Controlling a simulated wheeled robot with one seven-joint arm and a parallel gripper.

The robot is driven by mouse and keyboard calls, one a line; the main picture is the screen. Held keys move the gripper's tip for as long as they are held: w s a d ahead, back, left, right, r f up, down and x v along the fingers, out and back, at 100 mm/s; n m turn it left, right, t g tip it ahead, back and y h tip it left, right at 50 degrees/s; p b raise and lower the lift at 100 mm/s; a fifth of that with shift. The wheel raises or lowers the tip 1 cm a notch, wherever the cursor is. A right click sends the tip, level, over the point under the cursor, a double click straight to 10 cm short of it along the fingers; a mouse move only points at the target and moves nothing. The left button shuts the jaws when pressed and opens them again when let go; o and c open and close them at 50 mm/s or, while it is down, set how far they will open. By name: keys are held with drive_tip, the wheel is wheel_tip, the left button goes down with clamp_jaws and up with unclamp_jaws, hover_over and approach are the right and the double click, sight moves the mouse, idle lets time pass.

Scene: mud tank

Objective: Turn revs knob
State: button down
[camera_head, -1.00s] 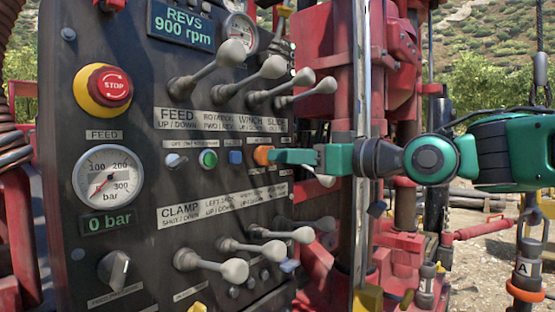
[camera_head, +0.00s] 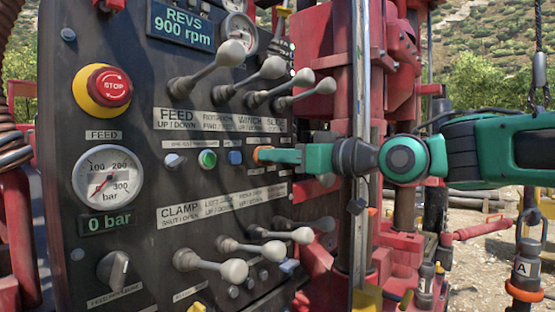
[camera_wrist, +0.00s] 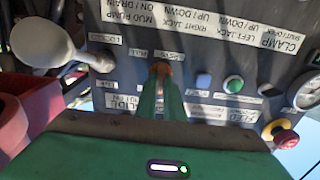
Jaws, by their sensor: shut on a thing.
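The revs knob (camera_head: 257,154) is a small orange knob on the dark control panel (camera_head: 140,220), right of a blue button. My green gripper (camera_head: 266,155) is at the knob, reaching in from the right, with its fingertips closed around it. In the wrist view the orange knob (camera_wrist: 161,68) shows between the tips of my two green fingers (camera_wrist: 160,82), below an upside-down label. The fingers hide most of the knob, so its angle cannot be told. The revs display (camera_head: 180,25) reads 900 rpm.
Grey-tipped levers stand above (camera_head: 235,50) and below (camera_head: 235,270) the knob's row. A red stop button (camera_head: 113,87) and pressure gauge (camera_head: 107,178) are at the left. A vertical silver post (camera_head: 361,120) stands by my arm, right of the panel.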

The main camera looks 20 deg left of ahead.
drive_tip(key=shift+w+d+m, duration=0.15)
drive_tip(key=shift+w+m, duration=0.05)
drive_tip(key=shift+m, duration=0.1)
drive_tip(key=shift+w+d+f+m, duration=0.1)
drive_tip(key=shift+m, duration=1.25)
drive_tip(key=shift+w+d+f+m, duration=0.1)
drive_tip(key=shift+w+m, duration=0.05)
drive_tip(key=shift+m, duration=1.25)
drive_tip(key=shift+w+d+m, duration=0.1)
drive_tip(key=shift+m, duration=1.25)
drive_tip(key=c, duration=1.9)
unclamp_jaws()
drive_tip(key=shift+w, duration=0.1)
drive_tip(key=shift+o, duration=0.2)
drive_tip(key=shift+s+a, duration=0.15)
drive_tip(key=shift+s, duration=0.1)
drive_tip(key=v, duration=1)
drive_tip(key=shift+d, duration=0.4)
